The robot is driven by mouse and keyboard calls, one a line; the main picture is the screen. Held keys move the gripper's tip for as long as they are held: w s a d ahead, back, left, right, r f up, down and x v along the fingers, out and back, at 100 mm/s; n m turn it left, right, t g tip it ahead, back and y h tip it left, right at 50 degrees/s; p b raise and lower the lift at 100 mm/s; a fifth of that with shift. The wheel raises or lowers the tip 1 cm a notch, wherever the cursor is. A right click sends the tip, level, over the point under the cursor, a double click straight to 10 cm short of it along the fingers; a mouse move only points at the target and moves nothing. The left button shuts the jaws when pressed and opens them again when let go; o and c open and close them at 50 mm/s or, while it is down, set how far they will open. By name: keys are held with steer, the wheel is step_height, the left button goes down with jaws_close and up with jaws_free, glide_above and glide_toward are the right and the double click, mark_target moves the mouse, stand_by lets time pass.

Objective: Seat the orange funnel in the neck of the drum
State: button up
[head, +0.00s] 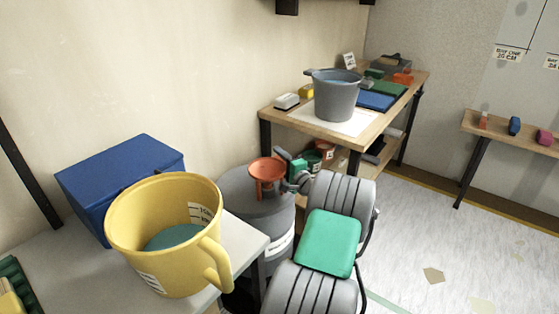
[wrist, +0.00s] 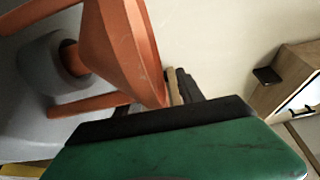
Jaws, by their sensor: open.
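The orange funnel (head: 267,170) stands upright over the top of the grey drum (head: 238,187). In the wrist view the funnel (wrist: 118,45) fills the upper left, its rim close to my fingers. Its narrow spout (wrist: 73,58) goes down into the drum's round grey neck (wrist: 50,62), with orange struts around it. My gripper (head: 284,170) is open at the right side of the funnel; its dark fingers (wrist: 178,88) also show in the wrist view. Whether a finger touches the rim, and how deep the spout sits, I cannot tell.
A yellow jug (head: 165,235) and a blue box (head: 120,180) stand on the near-left table. Behind the drum, a wooden workbench (head: 285,116) bears a grey bucket (head: 335,98). The floor (head: 450,240) at right is largely clear.

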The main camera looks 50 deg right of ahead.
steer(key=shift+s, duration=0.1)
steer(key=p+v, duration=0.1)
steer(key=v, duration=0.6)
steer(key=shift+s, duration=0.1)
steer(key=shift+s+a, duration=0.15)
steer(key=shift+s, duration=0.05)
